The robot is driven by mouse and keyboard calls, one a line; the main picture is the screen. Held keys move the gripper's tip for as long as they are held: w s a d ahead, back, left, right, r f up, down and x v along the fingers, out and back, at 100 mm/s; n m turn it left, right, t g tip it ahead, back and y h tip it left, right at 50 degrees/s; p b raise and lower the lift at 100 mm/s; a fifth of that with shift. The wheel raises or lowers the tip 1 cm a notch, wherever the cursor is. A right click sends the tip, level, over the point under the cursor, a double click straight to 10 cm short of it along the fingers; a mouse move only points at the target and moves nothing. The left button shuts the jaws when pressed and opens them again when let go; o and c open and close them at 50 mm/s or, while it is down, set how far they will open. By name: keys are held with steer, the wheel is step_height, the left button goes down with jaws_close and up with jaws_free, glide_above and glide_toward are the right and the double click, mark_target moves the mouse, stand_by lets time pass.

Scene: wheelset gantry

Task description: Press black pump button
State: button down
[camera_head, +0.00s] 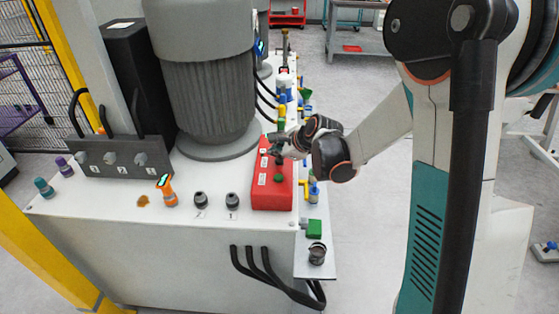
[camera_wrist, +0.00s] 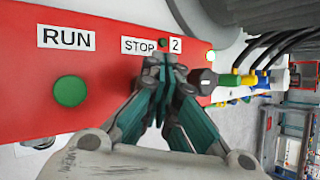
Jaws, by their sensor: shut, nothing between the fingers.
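The red control box (camera_head: 272,192) stands on the machine's white top. In the wrist view its red face (camera_wrist: 25,75) carries a RUN label (camera_wrist: 66,38), a STOP label (camera_wrist: 139,46) and a "2" label (camera_wrist: 175,45). A green button (camera_wrist: 70,91) sits below RUN; it also shows in the head view (camera_head: 279,177). My gripper (camera_wrist: 165,66) is shut and empty, its tips over the face just below STOP and hiding that part. A dark knob (camera_wrist: 203,80) shows right of the tips; I cannot tell whether it is the black pump button. Contact is unclear.
A large grey motor (camera_head: 205,90) stands left of the box. Black hoses and coloured fittings (camera_head: 283,95) line the machine's right edge behind it. Two dark plugs (camera_head: 232,201) and an orange-handled valve (camera_head: 167,190) are at the front left.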

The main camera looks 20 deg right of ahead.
mark_target(278, 161)
steer(key=shift+f+b, duration=0.4)
steer(key=shift+f, duration=0.05)
stand_by(0.4)
steer(key=shift+r, duration=0.15)
steer(key=shift+r+p, duration=0.65)
steer(key=shift+r, duration=0.15)
steer(key=shift+r+p, duration=1.7)
steer(key=shift+r, duration=0.75)
